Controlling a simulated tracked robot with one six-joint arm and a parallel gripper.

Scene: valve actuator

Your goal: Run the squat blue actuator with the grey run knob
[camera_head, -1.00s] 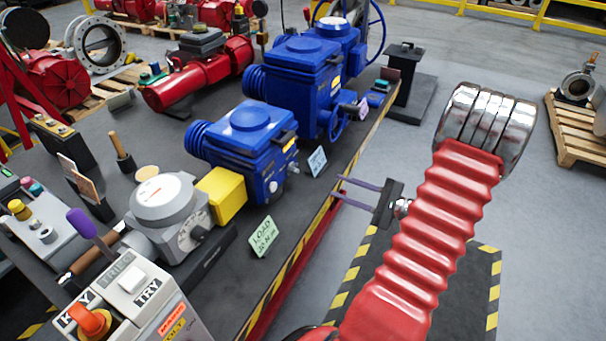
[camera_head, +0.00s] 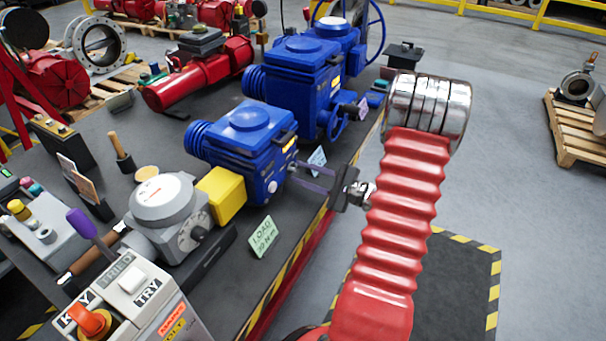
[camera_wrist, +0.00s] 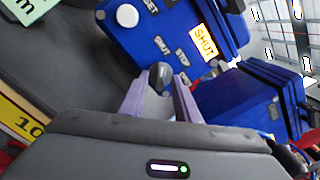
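The squat blue actuator (camera_head: 240,150) stands on the bench behind a yellow block in the head view. In the wrist view its blue face (camera_wrist: 165,35) fills the upper middle, with a white round button, a STOP marking and a yellow SHUT label. A dark grey knob (camera_wrist: 161,75) on a stem points at my gripper (camera_wrist: 160,90). The knob lies between the two lilac fingertips, which look open around it, with no clear contact. In the head view my gripper (camera_head: 296,173) reaches in from the right, fingertips at the actuator's front. The knob is mostly hidden there.
Larger blue actuators stand behind, one (camera_head: 300,85) close by; blue housing also fills the wrist view's right side (camera_wrist: 250,105). A green LOAD card (camera_head: 263,237) and a pale blue card (camera_head: 317,160) stand nearby. A grey control box (camera_head: 130,300) is in front. Open floor lies right.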

